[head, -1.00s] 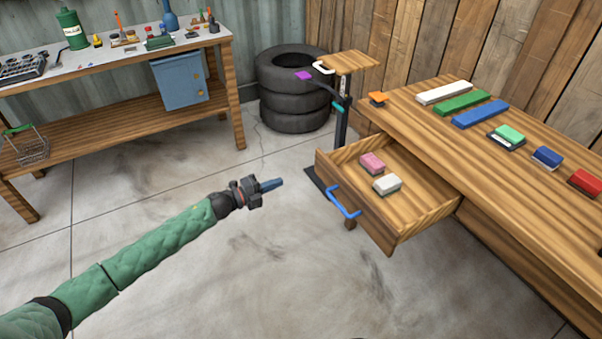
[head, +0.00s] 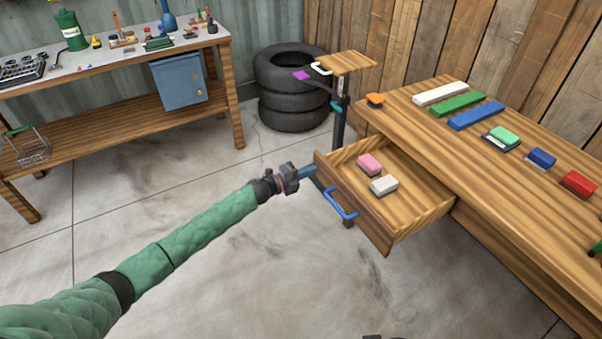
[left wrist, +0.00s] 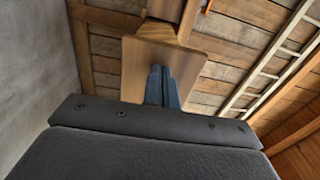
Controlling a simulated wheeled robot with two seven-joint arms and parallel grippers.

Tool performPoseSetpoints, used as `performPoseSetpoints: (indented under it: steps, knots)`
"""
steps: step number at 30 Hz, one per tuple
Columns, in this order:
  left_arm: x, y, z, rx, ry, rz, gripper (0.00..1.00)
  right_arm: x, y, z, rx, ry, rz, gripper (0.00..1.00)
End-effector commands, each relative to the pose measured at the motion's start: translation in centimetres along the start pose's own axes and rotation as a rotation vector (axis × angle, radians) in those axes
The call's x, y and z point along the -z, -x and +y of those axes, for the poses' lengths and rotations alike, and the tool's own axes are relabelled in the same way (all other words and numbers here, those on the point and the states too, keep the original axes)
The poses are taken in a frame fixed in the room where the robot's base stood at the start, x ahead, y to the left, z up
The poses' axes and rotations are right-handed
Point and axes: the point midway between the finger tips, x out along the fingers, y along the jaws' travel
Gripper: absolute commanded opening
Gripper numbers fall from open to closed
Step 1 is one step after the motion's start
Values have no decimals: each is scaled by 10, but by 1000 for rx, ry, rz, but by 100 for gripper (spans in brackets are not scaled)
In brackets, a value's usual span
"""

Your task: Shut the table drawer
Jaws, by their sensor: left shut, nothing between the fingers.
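The table drawer (head: 352,208) stands pulled out from the wooden table (head: 425,130). It has a blue handle (head: 341,207) on its front. A pink block (head: 369,164) and a white block (head: 384,184) lie inside it. My left gripper (head: 309,171) is shut and empty, its blue fingertips at the left end of the drawer front, beside the handle. In the left wrist view the shut fingers (left wrist: 162,88) point at a wooden panel (left wrist: 190,72). I cannot tell whether they touch it.
Bars and blocks lie on the table top, among them a green bar (head: 467,103) and a red block (head: 578,185). A small stand (head: 340,125) is behind the drawer. Stacked tires (head: 290,90) and a workbench (head: 130,95) are farther back. The floor in front is clear.

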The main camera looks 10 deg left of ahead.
Motion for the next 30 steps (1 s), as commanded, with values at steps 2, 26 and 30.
performPoseSetpoints:
  steps: [2, 26, 30]
  knots:
    - [0, -2, 0, 0, 0, 0, 0, 0, 1, 2, -4, -3, -1, 71]
    - [1, -59, 2, 2, -1, 2, 0, 6, -18, -11, 28, 6, 48, 71]
    - [1, -98, 2, 4, -2, 3, 0, 5, -41, -20, 56, 15, 80, 71]
